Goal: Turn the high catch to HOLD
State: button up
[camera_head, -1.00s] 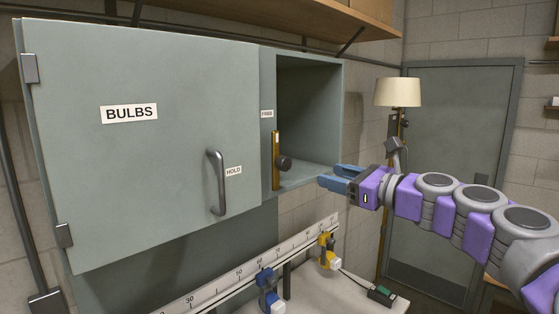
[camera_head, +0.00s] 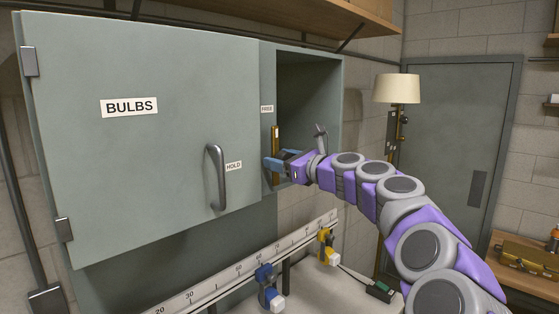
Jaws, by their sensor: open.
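The high catch (camera_head: 275,140) is a narrow brass bar standing upright on the cabinet's front frame, right of the closed BULBS door (camera_head: 130,170). Its upper end is near the FREE label (camera_head: 266,109). The HOLD label (camera_head: 233,166) is on the door, left of the catch and beside the door handle (camera_head: 216,178). My gripper (camera_head: 272,164) is open, its blue fingers pointing left at the lower part of the catch. The fingers hide the catch's dark knob. I cannot tell whether they touch it or have it between them.
An open cubby (camera_head: 308,100) is right of the catch, behind my gripper. Below, a bench with a ruled rail (camera_head: 225,285) carries a blue clamp (camera_head: 268,285) and a yellow clamp (camera_head: 326,247). A floor lamp (camera_head: 397,89) stands by the door at right.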

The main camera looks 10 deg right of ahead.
jog(key=shift+w+a, duration=0.3)
jog(key=shift+a, duration=0.3)
jog(key=shift+d, duration=0.25)
jog(key=shift+c, duration=1.3)
grip_shut()
